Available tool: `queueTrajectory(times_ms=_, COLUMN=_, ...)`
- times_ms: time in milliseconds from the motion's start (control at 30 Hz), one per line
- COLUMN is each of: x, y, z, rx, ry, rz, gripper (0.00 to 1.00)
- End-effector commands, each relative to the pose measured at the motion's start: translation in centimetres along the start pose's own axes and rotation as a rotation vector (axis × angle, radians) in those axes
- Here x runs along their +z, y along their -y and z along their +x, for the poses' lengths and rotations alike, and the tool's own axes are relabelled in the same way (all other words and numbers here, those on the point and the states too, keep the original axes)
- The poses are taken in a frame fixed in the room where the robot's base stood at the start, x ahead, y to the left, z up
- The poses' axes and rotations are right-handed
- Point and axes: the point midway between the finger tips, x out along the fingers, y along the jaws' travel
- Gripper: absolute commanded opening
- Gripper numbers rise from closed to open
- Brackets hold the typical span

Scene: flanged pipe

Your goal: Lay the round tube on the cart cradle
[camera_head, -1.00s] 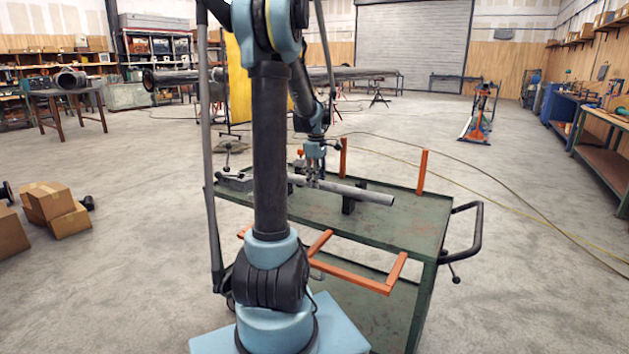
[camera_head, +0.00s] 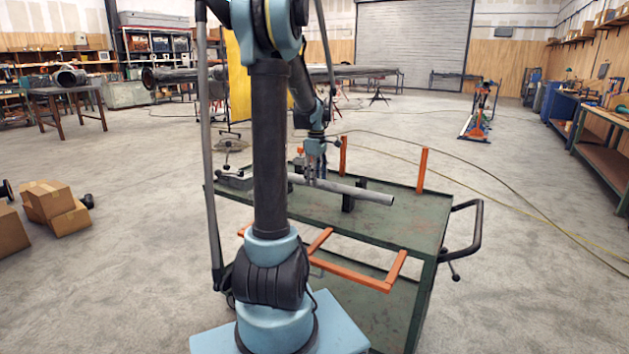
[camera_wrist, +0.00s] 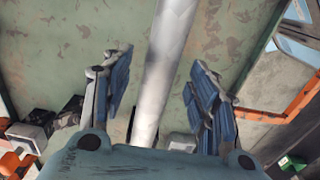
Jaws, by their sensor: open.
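The round tube (camera_head: 372,194) is a long grey tube lying level above the green cart top (camera_head: 408,229). A black cradle block (camera_head: 349,201) is under its right part. The tube's left part is hidden behind my arm in the head view. My gripper (camera_head: 316,179) is just at the tube, its fingers pointing down. In the wrist view the tube (camera_wrist: 165,60) runs between the two spread fingers of my gripper (camera_wrist: 157,90), with a gap on each side. The fingers are open and not pressing on it.
Orange posts (camera_head: 422,172) stand at the cart's far side and an orange frame (camera_head: 352,274) juts from its near side. A black push handle (camera_head: 468,243) is at its right end. Cardboard boxes (camera_head: 58,206) lie on the floor at left. A hose and cable cross the floor behind.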

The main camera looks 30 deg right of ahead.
Motion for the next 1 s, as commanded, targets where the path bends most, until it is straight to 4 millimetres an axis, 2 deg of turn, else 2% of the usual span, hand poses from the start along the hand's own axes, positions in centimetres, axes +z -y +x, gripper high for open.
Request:
queueTrajectory(times_ms=400, x=0.0, y=0.0, z=-6.9, rx=0.000, ry=0.001, rz=0.000, gripper=0.54)
queueTrajectory(times_ms=600, x=0.0, y=0.0, z=-9.6, rx=0.000, ry=0.001, rz=0.000, gripper=0.54)
queueTrajectory(times_ms=800, x=0.0, y=0.0, z=-10.8, rx=0.000, ry=0.001, rz=0.000, gripper=0.54)
queueTrajectory(times_ms=1000, x=0.0, y=0.0, z=-11.0, rx=0.000, ry=0.001, rz=0.000, gripper=0.54)
